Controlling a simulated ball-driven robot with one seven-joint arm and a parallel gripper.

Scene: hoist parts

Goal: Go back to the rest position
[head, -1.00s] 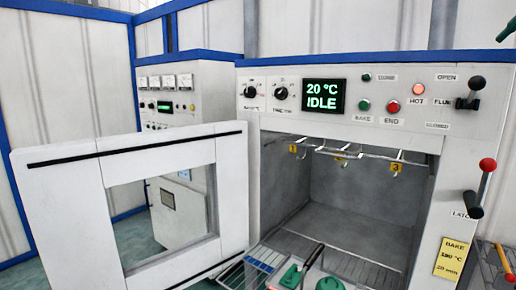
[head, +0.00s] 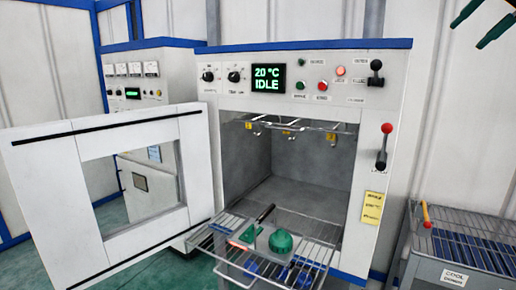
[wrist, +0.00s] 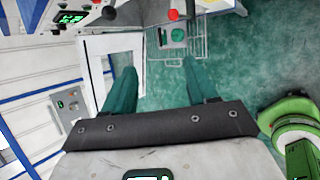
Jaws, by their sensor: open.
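My gripper (head: 482,24) shows at the top right corner of the head view, high in front of the pale wall panels. Its two dark green fingers are apart, with nothing between them. In the wrist view the open fingers (wrist: 159,75) point toward the green floor, well above it. The gripper is clear of the oven (head: 380,215) and of the parts on its pulled-out wire rack (head: 225,258).
The oven door (head: 40,190) stands open to the left. Hooks (head: 288,134) with yellow tags hang inside the empty-looking chamber. A grey cooling table (head: 425,272) stands at right. A lever with a red knob (head: 387,128) sticks out of the oven front. Green floor shows below the gripper.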

